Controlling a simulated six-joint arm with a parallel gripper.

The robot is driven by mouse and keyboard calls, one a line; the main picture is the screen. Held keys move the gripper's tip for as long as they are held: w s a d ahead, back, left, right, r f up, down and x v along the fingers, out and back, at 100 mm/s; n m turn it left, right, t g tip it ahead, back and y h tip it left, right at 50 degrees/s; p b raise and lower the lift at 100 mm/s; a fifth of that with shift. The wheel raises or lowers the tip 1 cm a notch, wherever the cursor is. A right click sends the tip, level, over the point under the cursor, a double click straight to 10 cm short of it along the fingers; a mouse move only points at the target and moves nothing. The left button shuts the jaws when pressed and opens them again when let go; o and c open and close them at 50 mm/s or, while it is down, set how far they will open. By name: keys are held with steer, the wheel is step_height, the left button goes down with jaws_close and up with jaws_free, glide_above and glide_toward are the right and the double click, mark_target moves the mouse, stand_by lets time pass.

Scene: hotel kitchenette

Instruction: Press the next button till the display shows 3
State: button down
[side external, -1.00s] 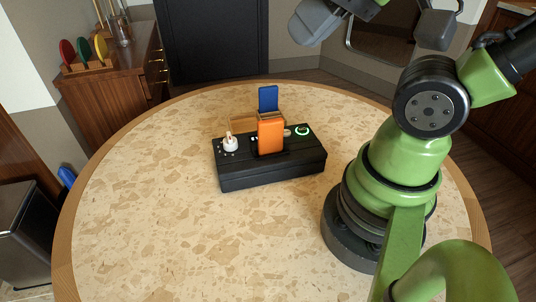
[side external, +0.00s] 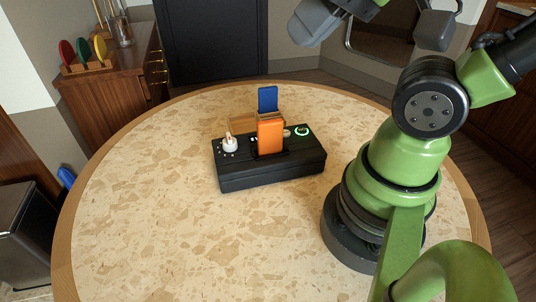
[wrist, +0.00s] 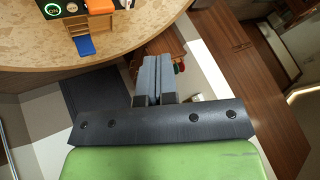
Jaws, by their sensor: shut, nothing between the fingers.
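A black box (side external: 270,175) stands on the round table in the side view. On its top are a white knob (side external: 230,145), an orange upright block (side external: 270,137) and a green-lit ring button (side external: 302,131). The ring (wrist: 54,8) also shows at the top left of the wrist view, with the orange block (wrist: 99,6) beside it. I cannot make out a display digit or tell which control is the next button. My gripper (wrist: 154,62) is shut and empty in the wrist view, in the air beyond the table edge, apart from the box.
A blue upright piece (side external: 268,98) stands behind the orange block, at a small wooden stand (wrist: 79,24). The table (side external: 170,225) is otherwise clear in front of and left of the box. A wooden cabinet (side external: 110,95) with coloured discs stands at the back left.

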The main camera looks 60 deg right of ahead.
steer(key=m, duration=0.1)
steer(key=m+g+y, duration=0.1)
steer(key=m+y, duration=0.4)
steer(key=m, duration=2.5)
glide_above(286, 131)
step_height(286, 131, down, 14)
steer(key=shift+f, duration=0.2)
steer(key=shift+w+f, duration=0.1)
steer(key=shift+f, duration=4.3)
steer(key=shift+f, duration=0.4)
